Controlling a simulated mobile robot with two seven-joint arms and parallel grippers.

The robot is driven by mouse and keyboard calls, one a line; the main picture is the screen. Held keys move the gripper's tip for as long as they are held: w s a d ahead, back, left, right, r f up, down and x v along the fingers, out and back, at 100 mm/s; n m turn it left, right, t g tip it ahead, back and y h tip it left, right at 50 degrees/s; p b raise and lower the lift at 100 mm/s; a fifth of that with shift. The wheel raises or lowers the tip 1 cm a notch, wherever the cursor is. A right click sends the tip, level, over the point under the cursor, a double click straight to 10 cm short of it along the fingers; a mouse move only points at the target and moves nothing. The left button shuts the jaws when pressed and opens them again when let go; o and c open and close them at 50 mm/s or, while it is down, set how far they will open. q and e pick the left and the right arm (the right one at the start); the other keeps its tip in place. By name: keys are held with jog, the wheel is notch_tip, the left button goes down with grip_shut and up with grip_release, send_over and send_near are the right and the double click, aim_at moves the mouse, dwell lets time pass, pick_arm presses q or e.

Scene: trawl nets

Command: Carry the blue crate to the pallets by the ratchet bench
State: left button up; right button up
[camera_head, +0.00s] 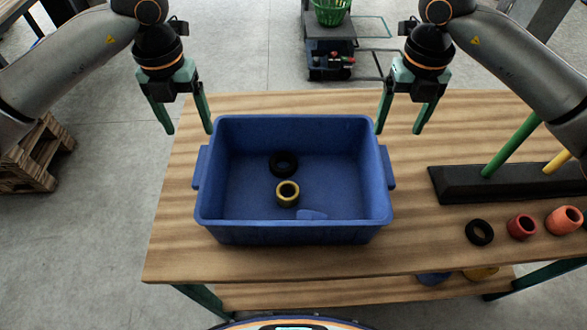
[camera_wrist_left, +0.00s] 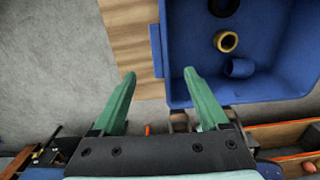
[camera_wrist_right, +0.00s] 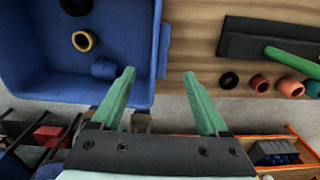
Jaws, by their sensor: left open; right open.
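The blue crate (camera_head: 295,235) stands upright on the wooden table, with a small handle on each short side. Inside it lie a black ring (camera_head: 284,163), a yellow ring (camera_head: 288,194) and a blue piece (camera_head: 312,214) partly hidden by the near wall; the blue piece shows better in the left wrist view (camera_wrist_left: 239,67). My left gripper (camera_head: 189,130) is open and empty above the crate's left far corner, with the left handle (camera_wrist_left: 156,50) ahead of it. My right gripper (camera_head: 399,130) is open and empty near the right far corner, by the right handle (camera_wrist_right: 164,50).
The table (camera_head: 170,240) also holds a black base (camera_head: 455,186) with green and yellow pegs, and black, red and orange rings (camera_head: 521,227) at right. A wooden pallet (camera_head: 35,160) lies on the floor at left. A cart with a green basket (camera_head: 331,12) stands beyond the table.

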aim_at(203, 164)
pick_arm(q)
jog(key=shift+s, duration=0.25)
pick_arm(e)
jog(key=shift+s, duration=0.25)
pick_arm(q)
notch_tip(203, 164, down, 12)
jog(key=shift+w+f, duration=0.1)
jog(key=shift+f, duration=0.15)
pick_arm(e)
notch_tip(203, 164, down, 12)
jog(key=shift+w+f, duration=0.1)
jog(key=shift+f, duration=0.15)
pick_arm(q)
grip_shut()
pick_arm(e)
grip_shut()
pick_arm(q)
jog(key=shift+r, duration=0.15)
pick_arm(e)
jog(key=shift+r, duration=0.1)
